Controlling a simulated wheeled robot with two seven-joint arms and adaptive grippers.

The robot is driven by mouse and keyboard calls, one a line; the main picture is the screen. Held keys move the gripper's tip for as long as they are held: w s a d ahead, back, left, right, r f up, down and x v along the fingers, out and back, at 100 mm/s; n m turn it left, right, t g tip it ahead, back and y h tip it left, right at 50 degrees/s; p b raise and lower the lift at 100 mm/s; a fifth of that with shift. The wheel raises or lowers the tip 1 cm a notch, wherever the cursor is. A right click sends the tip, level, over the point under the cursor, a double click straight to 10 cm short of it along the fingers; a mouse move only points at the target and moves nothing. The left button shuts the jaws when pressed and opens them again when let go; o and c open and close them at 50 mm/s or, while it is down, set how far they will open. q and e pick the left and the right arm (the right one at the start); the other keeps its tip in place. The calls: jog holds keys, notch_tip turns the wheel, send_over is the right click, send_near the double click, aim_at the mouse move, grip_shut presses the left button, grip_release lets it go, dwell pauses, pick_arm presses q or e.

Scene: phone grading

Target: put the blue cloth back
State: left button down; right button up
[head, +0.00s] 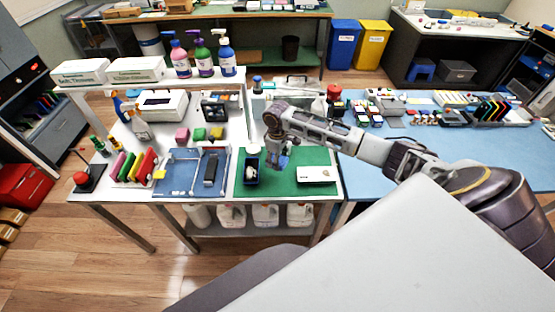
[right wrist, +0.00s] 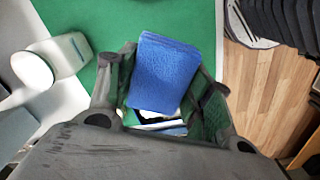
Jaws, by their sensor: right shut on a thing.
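The blue cloth (right wrist: 163,75) is a folded blue pad between the fingers of my right gripper (right wrist: 160,95) in the right wrist view. In the head view a small part of the blue cloth (head: 283,161) shows beside my right gripper (head: 277,160), over the green mat (head: 305,159). The right gripper is shut on the cloth. Small white, dark and blue things (right wrist: 160,124) show past the cloth's lower edge; I cannot tell what they are. A dark blue open box (head: 251,181) stands just left of the gripper on the mat, with something white inside. My left gripper is not in view.
A blue mat with a clear frame and a dark phone (head: 210,168) lies to the left. The mat's front middle is clear.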

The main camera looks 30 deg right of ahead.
jog(key=shift+f, duration=0.1)
dwell(0.3)
jog(key=shift+f, duration=0.95)
jog(key=shift+f+b, duration=0.25)
jog(key=shift+b, duration=0.15)
jog(key=b, duration=0.6)
send_over(277, 177)
notch_tip(277, 177, down, 4)
jog(key=shift+d+f, duration=0.1)
jog(key=shift+f, duration=0.1)
jog(key=shift+f+p, duration=0.2)
jog(key=shift+p, duration=0.15)
jog(key=shift+f, duration=0.55)
jog(key=o, duration=1)
